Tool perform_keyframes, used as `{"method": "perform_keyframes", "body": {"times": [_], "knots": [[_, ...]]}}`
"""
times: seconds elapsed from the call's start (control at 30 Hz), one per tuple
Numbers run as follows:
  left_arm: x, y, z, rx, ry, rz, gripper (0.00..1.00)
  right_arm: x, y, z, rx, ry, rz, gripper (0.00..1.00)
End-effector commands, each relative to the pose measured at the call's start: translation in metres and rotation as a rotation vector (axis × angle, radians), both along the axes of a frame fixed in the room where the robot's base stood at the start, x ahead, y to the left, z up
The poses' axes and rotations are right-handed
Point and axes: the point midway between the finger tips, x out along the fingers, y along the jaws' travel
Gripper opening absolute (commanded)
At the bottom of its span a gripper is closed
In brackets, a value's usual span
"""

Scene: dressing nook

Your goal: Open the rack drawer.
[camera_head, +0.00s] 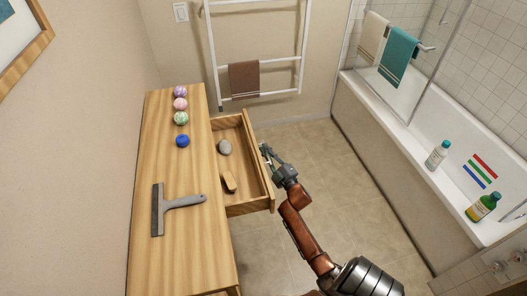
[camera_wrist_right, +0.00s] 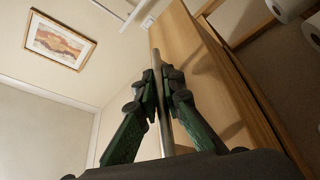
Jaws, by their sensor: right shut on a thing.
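The wooden rack drawer (camera_head: 257,162) stands pulled out from the right side of the long wooden rack (camera_head: 166,262), with its inside showing. A grey rounded object (camera_head: 224,147) and a small tan wooden block-like object (camera_head: 229,182) lie in it. My right gripper (camera_head: 267,156) is at the outer face of the drawer front. In the right wrist view my right gripper's fingers (camera_wrist_right: 161,82) are closed around the metal bar handle (camera_wrist_right: 164,125). The drawer front (camera_wrist_right: 203,85) is right beside them. My left gripper is not in view.
A squeegee (camera_head: 182,202), a blue ball (camera_head: 182,141) and several patterned balls (camera_head: 180,105) are on the rack top. A white towel ladder (camera_head: 258,97) stands behind. The bathtub (camera_head: 405,140) is at the right, with free tiled floor (camera_head: 335,170) between.

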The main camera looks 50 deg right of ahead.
Motion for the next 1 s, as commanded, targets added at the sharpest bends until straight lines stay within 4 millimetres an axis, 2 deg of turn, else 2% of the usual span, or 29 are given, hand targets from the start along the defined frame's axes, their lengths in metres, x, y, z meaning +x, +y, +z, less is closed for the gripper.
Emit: {"method": "perform_keyframes", "body": {"times": [0.13,0.17,0.4,0.77,0.87,1.0], "knots": [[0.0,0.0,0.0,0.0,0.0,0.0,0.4,0.0,0.0,-0.002,0.002,0.004,-0.001,0.0],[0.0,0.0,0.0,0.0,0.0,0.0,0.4,0.0,0.0,-0.002,0.002,0.004,-0.001,0.09],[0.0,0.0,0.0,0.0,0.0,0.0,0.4,0.0,0.0,-0.001,0.0,0.002,0.0,0.25],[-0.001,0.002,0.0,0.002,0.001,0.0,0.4,-0.004,0.001,-0.002,0.0,0.002,0.0,0.26],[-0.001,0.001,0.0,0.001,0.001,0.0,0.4,-0.016,0.004,-0.006,0.001,0.003,-0.001,0.26],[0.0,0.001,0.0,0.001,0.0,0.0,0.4,-0.043,0.01,-0.012,0.001,0.004,-0.001,0.26]]}}
